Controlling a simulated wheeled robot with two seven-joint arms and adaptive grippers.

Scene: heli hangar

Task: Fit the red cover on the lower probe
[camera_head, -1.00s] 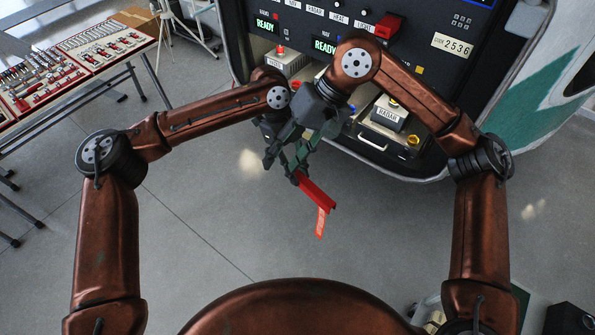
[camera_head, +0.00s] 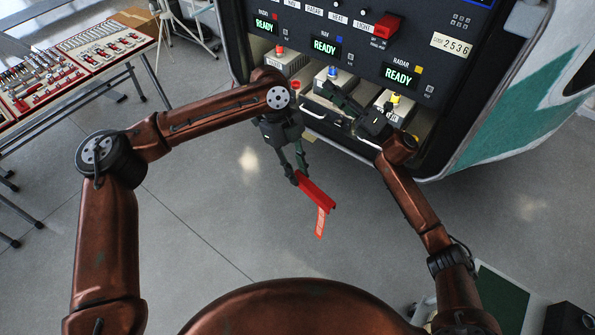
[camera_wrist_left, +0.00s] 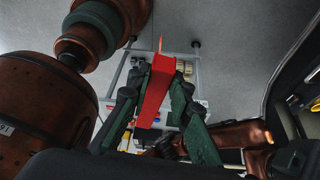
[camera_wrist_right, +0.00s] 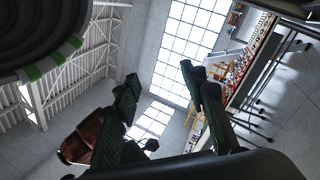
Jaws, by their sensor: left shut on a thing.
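The red cover (camera_head: 316,189) is a narrow red channel with a red lettered tag hanging from it. My left gripper (camera_head: 298,174) is shut on its upper end and holds it in the air, tilted down to the right, above the floor. In the left wrist view the cover (camera_wrist_left: 158,88) sits between both fingers. My right gripper (camera_head: 338,100) is in front of the equipment bay, apart from the cover. In the right wrist view its fingers (camera_wrist_right: 160,85) are spread and empty. I cannot make out the lower probe in any view.
An equipment panel (camera_head: 345,70) with lit READY displays stands ahead. Boxes with red, blue and yellow lamps sit below it, partly behind my right gripper. A table (camera_head: 138,55) with red tool trays stands at the left. The floor (camera_head: 210,220) between is clear.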

